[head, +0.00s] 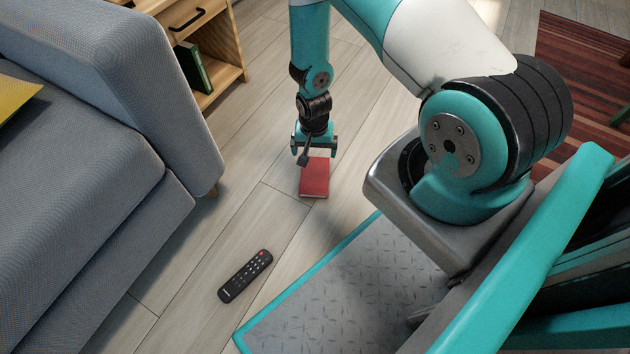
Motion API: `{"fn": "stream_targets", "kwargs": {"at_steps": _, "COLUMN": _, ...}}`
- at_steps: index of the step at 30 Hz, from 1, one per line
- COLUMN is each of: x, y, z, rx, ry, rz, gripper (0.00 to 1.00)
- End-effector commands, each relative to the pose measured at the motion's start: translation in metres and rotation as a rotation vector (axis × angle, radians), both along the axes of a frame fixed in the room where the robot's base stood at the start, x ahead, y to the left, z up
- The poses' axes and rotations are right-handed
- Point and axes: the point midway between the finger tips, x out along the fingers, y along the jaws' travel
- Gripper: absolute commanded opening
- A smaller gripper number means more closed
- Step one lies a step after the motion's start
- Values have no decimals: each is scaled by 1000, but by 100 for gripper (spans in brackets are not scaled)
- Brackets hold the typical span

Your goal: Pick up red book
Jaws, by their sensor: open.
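The red book (315,180) lies flat on the wooden floor, in the middle of the head view. My gripper (314,151) is open and points down at the book's far end. Its fingers overlap the far edge of the book in the picture. I cannot tell whether they touch the book or hover above it. The far end of the book is partly hidden by the gripper.
A black remote (245,276) lies on the floor nearer to me. A grey sofa (90,190) fills the left side. A wooden cabinet (228,50) with a green book (192,66) stands behind it. A striped red rug (575,85) is at the right. Floor around the book is clear.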

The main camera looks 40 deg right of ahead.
Motion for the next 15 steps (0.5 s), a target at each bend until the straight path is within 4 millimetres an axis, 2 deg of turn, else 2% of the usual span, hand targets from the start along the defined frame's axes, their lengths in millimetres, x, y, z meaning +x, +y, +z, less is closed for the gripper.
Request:
{"fn": "stream_targets", "kwargs": {"at_steps": 1, "x": -1, "y": 0, "z": -21, "rx": 1, "ry": 2, "rz": 0, "gripper": 100}}
{"fn": "stream_targets", "kwargs": {"at_steps": 6, "x": -1, "y": 0, "z": -58, "rx": 1, "ry": 1, "rz": 1, "gripper": 100}}
{"fn": "stream_targets", "kwargs": {"at_steps": 10, "x": 0, "y": 1, "z": -75, "rx": 1, "ry": 1, "rz": 2, "gripper": 100}}
{"fn": "stream_targets", "kwargs": {"at_steps": 15, "x": 0, "y": 1, "z": -82, "rx": 1, "ry": 1, "rz": 2, "gripper": 100}}
